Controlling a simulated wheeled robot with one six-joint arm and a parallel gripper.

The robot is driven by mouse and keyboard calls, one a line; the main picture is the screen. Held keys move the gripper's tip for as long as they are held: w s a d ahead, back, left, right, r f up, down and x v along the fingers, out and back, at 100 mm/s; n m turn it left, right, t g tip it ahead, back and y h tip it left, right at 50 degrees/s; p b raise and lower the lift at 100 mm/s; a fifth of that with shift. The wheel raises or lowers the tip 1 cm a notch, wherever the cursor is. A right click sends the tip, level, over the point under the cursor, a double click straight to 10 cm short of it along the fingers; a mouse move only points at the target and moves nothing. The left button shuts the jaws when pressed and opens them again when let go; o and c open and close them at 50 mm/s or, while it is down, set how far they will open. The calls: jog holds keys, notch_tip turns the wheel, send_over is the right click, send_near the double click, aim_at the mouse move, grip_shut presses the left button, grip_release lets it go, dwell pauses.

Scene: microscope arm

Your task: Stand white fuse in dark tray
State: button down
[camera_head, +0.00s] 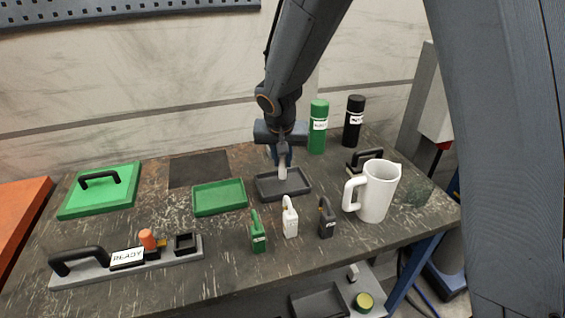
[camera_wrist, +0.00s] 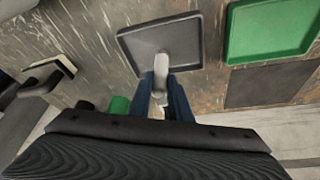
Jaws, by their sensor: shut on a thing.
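The white fuse (camera_head: 283,172) is a small pale cylinder held upright in my gripper (camera_head: 281,156). It also shows in the wrist view (camera_wrist: 161,66), between the two blue fingers (camera_wrist: 163,95). The dark tray (camera_head: 266,193) is a shallow rectangular tray in the middle of the table. It also shows in the wrist view (camera_wrist: 135,41). The fuse's lower end is over the tray's floor, inside its rim. I cannot tell whether it touches the floor. My gripper is shut on the fuse's upper part and points down.
A green tray (camera_head: 219,210) lies left of the dark tray. Green, white (camera_head: 290,218) and dark small containers stand in front. A white jug (camera_head: 375,193) stands at right. Green (camera_head: 318,130) and black (camera_head: 354,122) cylinders stand behind. A handled READY board (camera_head: 190,256) lies front left.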

jog(key=shift+f, duration=0.75)
jog(key=shift+f, duration=0.1)
jog(key=c, duration=1.6)
grip_release()
jog(key=shift+c, duration=0.2)
jog(key=shift+a+r, duration=0.1)
jog(key=shift+r, duration=0.35)
jog(key=b+v, duration=0.2)
jog(key=v, duration=0.9)
jog(key=shift+s, duration=0.25)
jog(key=shift+r, duration=0.1)
